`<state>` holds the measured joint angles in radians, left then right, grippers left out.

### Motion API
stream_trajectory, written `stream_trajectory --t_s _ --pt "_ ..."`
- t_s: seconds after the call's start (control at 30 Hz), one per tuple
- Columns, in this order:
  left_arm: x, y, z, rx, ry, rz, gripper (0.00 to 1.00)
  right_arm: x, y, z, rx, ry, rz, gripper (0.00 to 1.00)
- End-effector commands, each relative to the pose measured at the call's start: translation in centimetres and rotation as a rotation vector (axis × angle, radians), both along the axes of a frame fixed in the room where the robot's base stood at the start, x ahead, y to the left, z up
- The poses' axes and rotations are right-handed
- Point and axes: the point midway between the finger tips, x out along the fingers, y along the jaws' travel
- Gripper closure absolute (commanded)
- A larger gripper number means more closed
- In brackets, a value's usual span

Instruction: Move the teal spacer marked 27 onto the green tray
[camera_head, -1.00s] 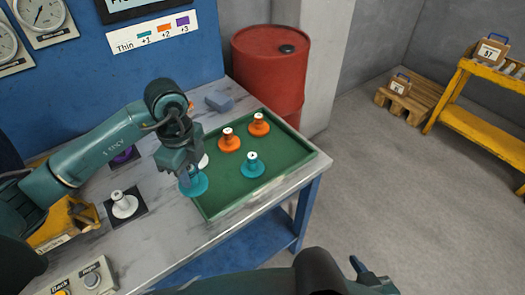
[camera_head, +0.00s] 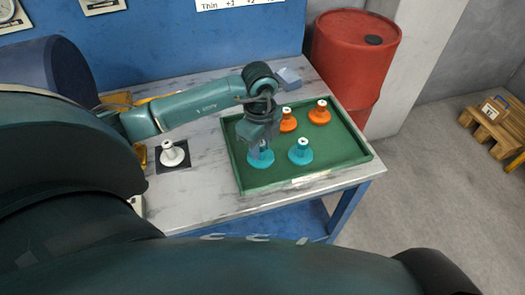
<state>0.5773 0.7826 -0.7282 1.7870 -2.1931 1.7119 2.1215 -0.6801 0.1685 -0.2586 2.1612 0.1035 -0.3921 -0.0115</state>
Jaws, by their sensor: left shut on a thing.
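The green tray (camera_head: 318,176) lies on the grey table. My left gripper (camera_head: 259,146) is over the tray's left part, pointing down. It is shut on a teal spacer (camera_head: 261,159), which is at or just above the tray floor; I cannot tell if it touches. Its number is not readable. A second teal spacer (camera_head: 300,152) stands upright on the tray just to the right. Two orange spacers, one nearer (camera_head: 287,121) and one farther right (camera_head: 320,112), stand upright behind it. My right gripper is not in view.
A white spacer (camera_head: 172,153) stands on a dark square at the table's left. A blue-grey block (camera_head: 288,78) lies behind the tray. A red barrel (camera_head: 349,65) stands beyond the table. My own arm covers the lower left.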

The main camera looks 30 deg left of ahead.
Motion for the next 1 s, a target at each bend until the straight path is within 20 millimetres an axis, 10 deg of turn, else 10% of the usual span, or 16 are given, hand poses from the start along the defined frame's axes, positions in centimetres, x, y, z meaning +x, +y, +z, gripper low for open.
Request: stream_trajectory --t_s 0.6,0.63,1.0 --pt "0.0 0.0 -3.4 0.000 -0.001 -0.001 1.00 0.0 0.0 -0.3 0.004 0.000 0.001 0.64" --pt "0.0 0.0 -3.4 0.000 0.000 -0.001 0.73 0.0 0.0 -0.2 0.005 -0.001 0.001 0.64" --pt "0.0 0.0 -3.3 0.000 0.000 -0.001 0.53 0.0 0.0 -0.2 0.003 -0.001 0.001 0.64"
